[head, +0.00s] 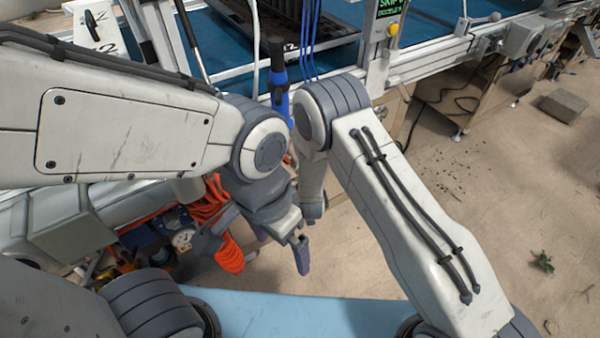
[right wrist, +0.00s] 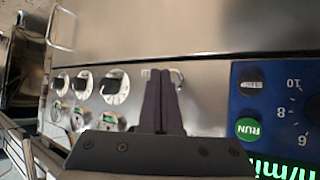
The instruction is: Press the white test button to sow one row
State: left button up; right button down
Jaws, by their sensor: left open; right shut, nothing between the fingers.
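In the right wrist view my right gripper (right wrist: 162,82) is shut and empty, its dark fingertips in front of a bare metal control panel (right wrist: 208,100). A small pale rounded part (right wrist: 178,77) shows just beside the fingertips, mostly hidden by them. It may be the white test button, but I cannot tell, nor whether the fingers touch it. In the head view my left gripper (head: 281,243) is open and empty, hanging low in front of the machine. My right gripper cannot be made out in the head view.
Left of the fingers are several black-handled dials (right wrist: 113,86). To the right is a blue panel (right wrist: 242,90) with a green RUN button (right wrist: 248,129). In the head view a black tray (head: 322,30) lies on the blue belt (head: 430,15), near a yellow button (head: 393,29).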

jog(key=shift+w+a, duration=0.35)
jog(key=shift+w, duration=0.15)
dwell(1.0)
jog(key=shift+s+d, duration=0.55)
jog(key=shift+s, duration=0.25)
jog(key=s+d, duration=0.1)
jog(key=s, duration=0.1)
jog(key=s+d+p, duration=0.1)
jog(key=s+d, duration=0.1)
dwell(0.4)
jog(key=shift+a+r, duration=0.1)
dwell(0.5)
